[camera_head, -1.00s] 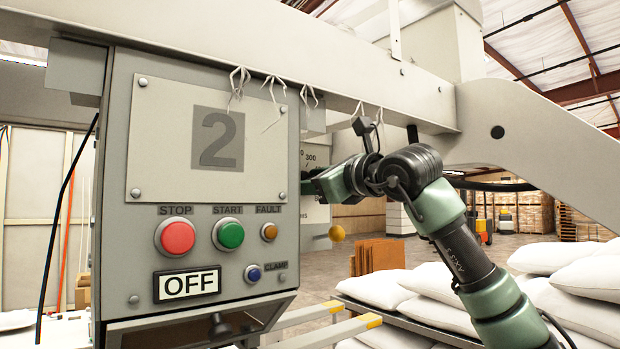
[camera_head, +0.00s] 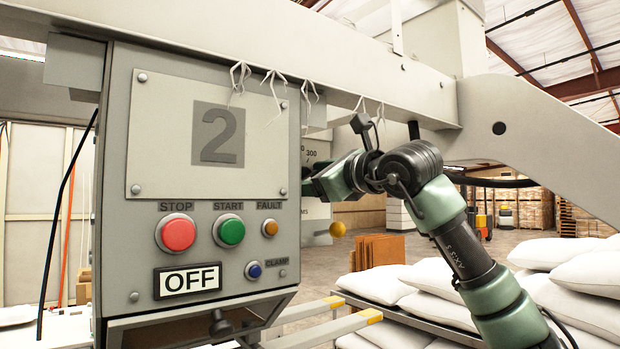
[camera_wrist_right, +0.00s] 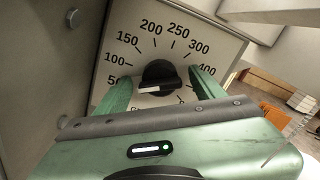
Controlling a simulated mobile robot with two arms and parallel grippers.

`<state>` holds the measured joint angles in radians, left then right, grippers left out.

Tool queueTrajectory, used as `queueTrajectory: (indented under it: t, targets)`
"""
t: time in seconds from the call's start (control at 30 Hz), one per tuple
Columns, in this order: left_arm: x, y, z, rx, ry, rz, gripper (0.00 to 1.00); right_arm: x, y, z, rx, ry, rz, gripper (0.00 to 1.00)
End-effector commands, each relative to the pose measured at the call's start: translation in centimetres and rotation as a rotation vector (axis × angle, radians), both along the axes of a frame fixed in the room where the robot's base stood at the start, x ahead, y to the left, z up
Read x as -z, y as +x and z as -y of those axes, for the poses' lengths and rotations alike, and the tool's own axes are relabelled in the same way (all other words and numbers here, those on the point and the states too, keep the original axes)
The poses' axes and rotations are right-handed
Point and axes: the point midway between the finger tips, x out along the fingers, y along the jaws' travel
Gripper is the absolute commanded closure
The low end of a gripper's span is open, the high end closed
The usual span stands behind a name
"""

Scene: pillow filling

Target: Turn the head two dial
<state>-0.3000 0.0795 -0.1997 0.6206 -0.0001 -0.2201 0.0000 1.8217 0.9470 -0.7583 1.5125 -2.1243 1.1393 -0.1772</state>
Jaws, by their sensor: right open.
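The head two dial is a black knob (camera_wrist_right: 158,76) on a pale face with printed numbers from 50 to about 400. Its white pointer mark faces left, towards the low numbers near 50. My right gripper (camera_wrist_right: 160,90) is open, with one green finger on each side of the knob; I cannot tell whether they touch it. In the head view the dial face (camera_head: 314,152) shows only partly behind the grey head box marked 2 (camera_head: 218,135), and my right gripper (camera_head: 316,188) covers the knob. My left gripper is not in view.
The box has a red STOP button (camera_head: 178,233), a green START button (camera_head: 231,231), an orange FAULT light (camera_head: 270,229) and an OFF sign (camera_head: 187,281). A beam (camera_head: 300,65) runs above. White sacks (camera_head: 560,255) are piled at right.

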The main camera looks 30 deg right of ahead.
Motion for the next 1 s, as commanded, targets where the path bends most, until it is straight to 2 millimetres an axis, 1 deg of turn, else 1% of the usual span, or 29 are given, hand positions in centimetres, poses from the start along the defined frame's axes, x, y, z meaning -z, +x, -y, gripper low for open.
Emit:
queueTrajectory:
  t: [0.17, 0.27, 0.4, 0.5, 0.6, 0.73, 1.0]
  targets:
    - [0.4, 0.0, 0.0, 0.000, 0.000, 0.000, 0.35, 0.1, -0.5, 0.0, 0.000, 0.001, 0.002, 0.31]
    - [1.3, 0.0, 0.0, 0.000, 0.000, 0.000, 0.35, 0.3, -1.8, 0.1, 0.000, 0.000, 0.004, 0.31]
    - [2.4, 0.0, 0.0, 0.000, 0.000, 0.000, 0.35, 0.3, -4.4, 0.4, 0.000, 0.000, 0.004, 0.31]
    - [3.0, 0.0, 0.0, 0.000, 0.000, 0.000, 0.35, 0.2, -5.9, 0.5, 0.000, 0.000, 0.004, 0.31]
    - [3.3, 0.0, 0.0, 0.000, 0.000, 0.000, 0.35, 0.2, -7.0, 0.6, -0.001, 0.000, 0.001, 0.31]
    - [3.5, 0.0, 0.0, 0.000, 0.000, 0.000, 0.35, 0.1, -7.7, 0.6, 0.000, 0.000, 0.000, 0.31]
    - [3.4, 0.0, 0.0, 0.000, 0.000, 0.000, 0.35, 0.0, -7.7, 0.6, 0.001, 0.000, -0.001, 0.31]
